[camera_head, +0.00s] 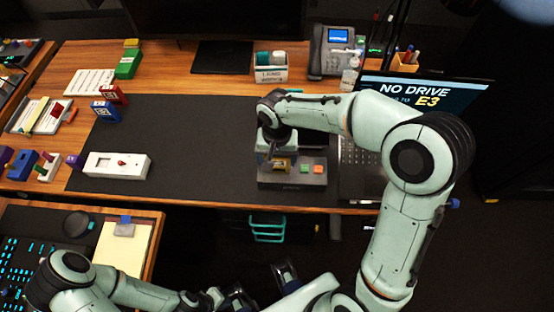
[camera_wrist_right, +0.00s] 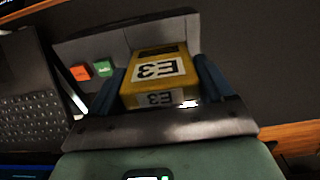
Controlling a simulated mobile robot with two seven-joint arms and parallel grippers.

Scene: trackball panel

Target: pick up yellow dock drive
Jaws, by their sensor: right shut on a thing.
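The yellow drive (camera_head: 280,165), labelled E3, is at the left part of the grey dock (camera_head: 306,182). The right wrist view shows the drive (camera_wrist_right: 158,75) between the two dark blue fingers of my right gripper (camera_wrist_right: 160,85), which is shut on it. I cannot tell whether the drive is still seated in the dock (camera_wrist_right: 95,45) or just above it. The dock has a red and a green button. My left gripper (camera_head: 262,287) is low at the bottom of the head view, away from the desk, with its fingers apart and empty.
A laptop (camera_head: 425,95) reading "NO DRIVE E3" stands right of the dock. A white panel with a red knob (camera_head: 117,165) and blue and red blocks (camera_head: 107,112) lie to the left. The dark mat (camera_head: 190,150) between is clear. A labelled bin (camera_head: 270,74) stands behind.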

